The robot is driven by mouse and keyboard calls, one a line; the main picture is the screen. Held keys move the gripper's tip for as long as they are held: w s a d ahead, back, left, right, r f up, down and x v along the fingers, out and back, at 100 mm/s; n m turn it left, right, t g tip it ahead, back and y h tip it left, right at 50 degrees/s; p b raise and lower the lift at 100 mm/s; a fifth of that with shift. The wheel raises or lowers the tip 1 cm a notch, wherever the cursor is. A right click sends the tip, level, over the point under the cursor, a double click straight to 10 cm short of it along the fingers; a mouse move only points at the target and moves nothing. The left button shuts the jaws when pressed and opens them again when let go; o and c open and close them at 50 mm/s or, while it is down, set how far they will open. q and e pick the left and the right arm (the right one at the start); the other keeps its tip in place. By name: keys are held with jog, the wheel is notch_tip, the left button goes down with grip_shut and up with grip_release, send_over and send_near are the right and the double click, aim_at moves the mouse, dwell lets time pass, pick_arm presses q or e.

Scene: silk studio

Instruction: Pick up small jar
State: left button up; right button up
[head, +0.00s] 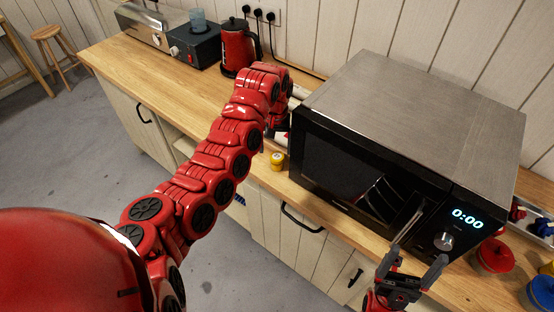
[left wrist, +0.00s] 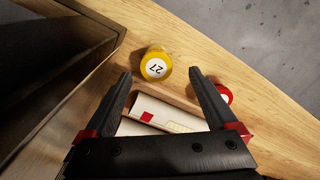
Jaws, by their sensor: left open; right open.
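A small yellow jar (head: 277,161) stands on the wooden counter near its front edge, left of the microwave. In the left wrist view the yellow jar (left wrist: 155,65) has a round white label reading 27. It appears just beyond and between the fingertips of my left gripper (left wrist: 160,75), which is open and apart from it. In the head view this gripper is largely hidden behind my arm. A red round item with a white label (left wrist: 224,97) is partly hidden by the right finger. My right gripper (head: 418,254) is open and empty in front of the microwave.
The microwave (head: 420,110) stands close beside the yellow jar. A cream item with a red square (left wrist: 160,112) lies near the fingers. A red kettle (head: 239,48) stands farther back. Red pots (head: 493,257) and a blue one (head: 541,293) are at right. The left counter (head: 150,85) is clear.

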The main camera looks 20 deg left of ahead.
aim_at(277, 156)
pick_arm(q)
jog(key=shift+f, duration=0.45)
jog(key=shift+f+p, duration=0.3)
jog(key=shift+p, duration=0.25)
jog(key=f, duration=0.1)
jog(key=f+p, duration=0.2)
jog(key=f, duration=0.1)
jog(key=shift+d+f, duration=0.1)
jog(key=shift+d, duration=0.2)
jog(key=shift+f, duration=0.3)
grip_shut()
